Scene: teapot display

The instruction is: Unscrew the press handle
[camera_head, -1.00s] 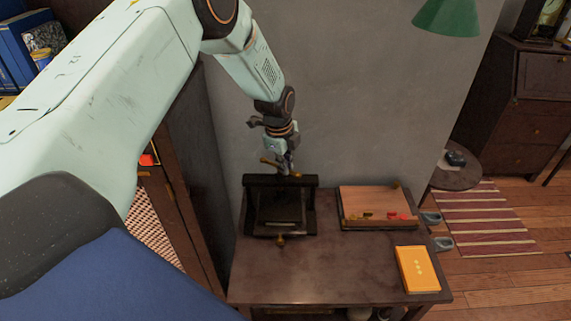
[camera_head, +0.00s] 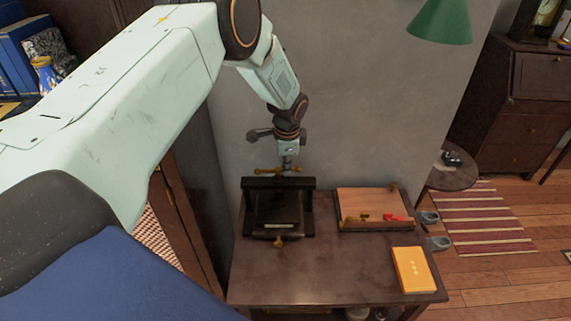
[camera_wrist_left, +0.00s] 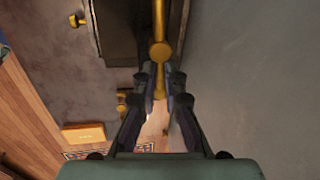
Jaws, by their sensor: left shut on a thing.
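The press (camera_head: 279,222) is a dark frame with a flat plate, standing at the back left of the brown table. Its brass press handle (camera_head: 278,171) is a crossbar on top of the frame, lying roughly level across the head view. My left gripper (camera_head: 287,165) reaches down from above and is shut on the handle. In the left wrist view the brass handle (camera_wrist_left: 160,54) runs up the picture with a round middle, and my left gripper's fingers (camera_wrist_left: 160,86) close in at its lower part. The exact contact is partly hidden. My right gripper is not in view.
A tray with a wooden board (camera_head: 374,204) and small red and brass pieces stands right of the press. A yellow book (camera_head: 413,270) lies at the table's front right. The table (camera_head: 325,268) is bare in front of the press. A grey wall stands behind.

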